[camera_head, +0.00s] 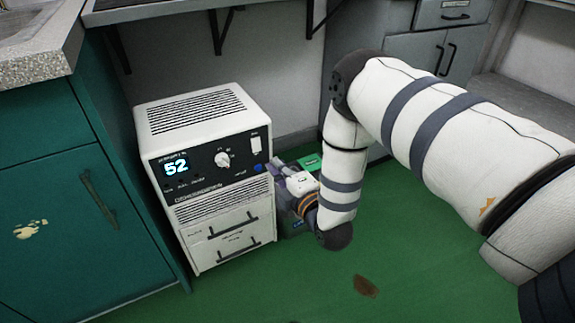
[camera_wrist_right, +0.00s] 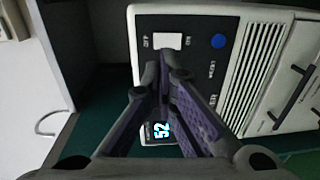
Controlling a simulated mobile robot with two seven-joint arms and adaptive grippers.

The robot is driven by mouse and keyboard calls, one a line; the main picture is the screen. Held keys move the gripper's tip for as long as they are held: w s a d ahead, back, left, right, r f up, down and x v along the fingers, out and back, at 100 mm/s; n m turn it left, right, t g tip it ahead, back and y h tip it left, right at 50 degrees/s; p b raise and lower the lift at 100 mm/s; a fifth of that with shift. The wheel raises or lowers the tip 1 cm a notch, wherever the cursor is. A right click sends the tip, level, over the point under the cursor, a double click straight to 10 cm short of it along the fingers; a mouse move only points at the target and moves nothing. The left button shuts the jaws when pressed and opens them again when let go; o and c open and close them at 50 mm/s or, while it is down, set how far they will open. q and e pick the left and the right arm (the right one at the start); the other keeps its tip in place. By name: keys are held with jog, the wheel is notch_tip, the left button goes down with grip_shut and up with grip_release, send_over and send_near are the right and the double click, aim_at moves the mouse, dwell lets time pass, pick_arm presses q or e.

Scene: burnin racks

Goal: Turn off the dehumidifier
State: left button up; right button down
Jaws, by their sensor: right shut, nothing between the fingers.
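The dehumidifier (camera_head: 205,165) is a white box with a dark front panel. It stands on the floor, and its lit display (camera_head: 176,166) reads 52. A light dial (camera_head: 222,159), a white rocker switch (camera_head: 256,145) and a blue button (camera_head: 258,167) sit on the panel. My right gripper (camera_head: 274,168) is beside the panel's right end. In the wrist view its shut, empty fingertips (camera_wrist_right: 164,65) appear just below the white switch (camera_wrist_right: 167,41); the blue button (camera_wrist_right: 218,41) is to their right. The fingers hide the dial there. I cannot tell whether they touch the panel. My left gripper is not in view.
A teal cabinet (camera_head: 75,205) stands close on the left of the dehumidifier. A shelf (camera_head: 170,10) on black brackets hangs above and behind it. A green box (camera_head: 309,164) is behind my right gripper. The green floor (camera_head: 300,290) in front is clear except for a brown stain.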

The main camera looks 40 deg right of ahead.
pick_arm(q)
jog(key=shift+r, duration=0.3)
pick_arm(e)
jog(key=shift+v, duration=1.9)
jog(key=shift+r, duration=0.1)
